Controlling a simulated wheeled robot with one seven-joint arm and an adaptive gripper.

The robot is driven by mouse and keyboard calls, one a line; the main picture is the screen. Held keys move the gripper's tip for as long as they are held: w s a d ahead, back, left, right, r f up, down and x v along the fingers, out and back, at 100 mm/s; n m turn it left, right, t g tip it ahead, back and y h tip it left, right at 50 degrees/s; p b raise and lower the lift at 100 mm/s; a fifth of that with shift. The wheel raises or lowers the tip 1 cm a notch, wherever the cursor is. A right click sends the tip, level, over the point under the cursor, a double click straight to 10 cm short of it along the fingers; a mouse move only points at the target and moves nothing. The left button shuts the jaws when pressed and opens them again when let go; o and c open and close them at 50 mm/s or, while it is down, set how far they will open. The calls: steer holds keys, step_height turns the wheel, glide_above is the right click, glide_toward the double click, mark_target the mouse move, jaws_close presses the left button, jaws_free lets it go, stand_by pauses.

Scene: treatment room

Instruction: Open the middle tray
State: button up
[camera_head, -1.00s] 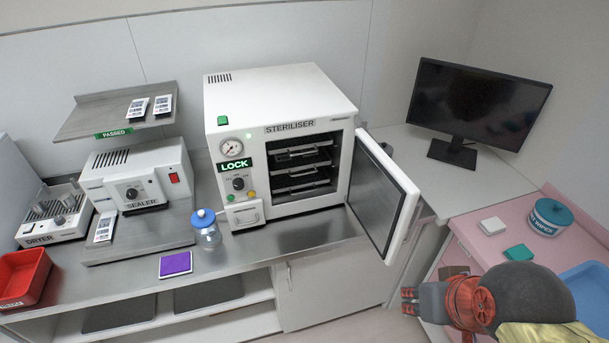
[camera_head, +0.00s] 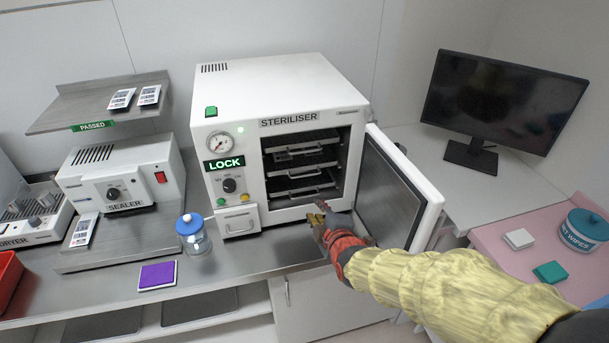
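The white steriliser (camera_head: 270,85) stands on the steel counter with its door (camera_head: 398,195) swung open to the right. Inside the chamber are stacked metal trays with wire handles. The middle tray (camera_head: 300,173) sits inside, between the upper tray (camera_head: 298,152) and the lower tray (camera_head: 303,191). My gripper (camera_head: 318,214) is in front of the chamber opening, just below and in front of the lower tray, left of the open door. It appears apart from the tray handles. Its fingers are small and partly merged with the steriliser's front edge, so their opening is unclear.
A blue-lidded jar (camera_head: 194,236) and a purple pad (camera_head: 157,276) are on the counter to the left. The sealer (camera_head: 120,185) stands further left. A monitor (camera_head: 500,100) is at the right, with a wipes tub (camera_head: 583,231) on the pink counter.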

mark_target(308, 175)
step_height(308, 175, up, 5)
steer(key=w+n+t, duration=0.2)
steer(key=n, duration=0.1)
steer(key=shift+n+y, duration=0.3)
steer(key=x, duration=0.2)
steer(key=b+x, duration=0.1)
steer(key=x, duration=0.2)
steer(key=r+b+x, duration=0.1)
steer(key=x, duration=0.1)
steer(key=shift+w+a, duration=0.3)
steer(key=shift+w, duration=0.05)
steer(key=shift+c, duration=1)
steer(key=c, duration=0.4)
jaws_close()
